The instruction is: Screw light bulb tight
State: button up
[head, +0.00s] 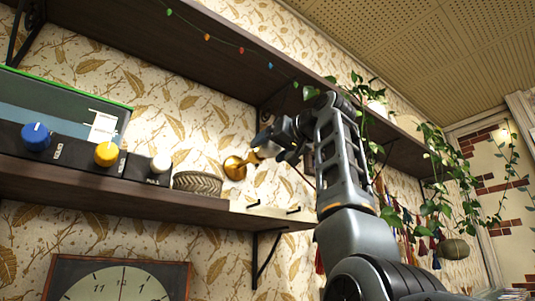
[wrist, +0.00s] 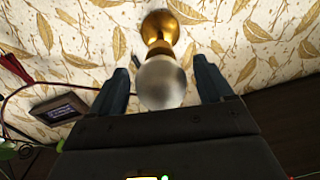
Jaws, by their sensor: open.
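A brass wall socket (head: 234,168) is mounted on the leaf-patterned wall, just above the right part of the lower shelf. In the wrist view the socket's round base (wrist: 160,27) shows at the top, with a frosted light bulb (wrist: 161,83) at its end, pointing toward my gripper. My gripper (wrist: 165,85) is open, with one finger on each side of the bulb and visible gaps between. In the head view my gripper (head: 270,140) is beside the socket, and the bulb (head: 268,150) is partly hidden by it. Whether the bulb's thread is fully seated cannot be told.
The lower shelf (head: 200,207) holds a box with blue and yellow knobs (head: 70,145) and a woven basket (head: 197,183) near the socket. An upper shelf (head: 200,40) runs above. Hanging plants (head: 440,170) are at the right.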

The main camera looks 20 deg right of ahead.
aim_at(275, 147)
jog(key=b+v, duration=0.2)
jog(key=v, duration=0.4)
jog(key=shift+s, duration=0.1)
dwell(0.5)
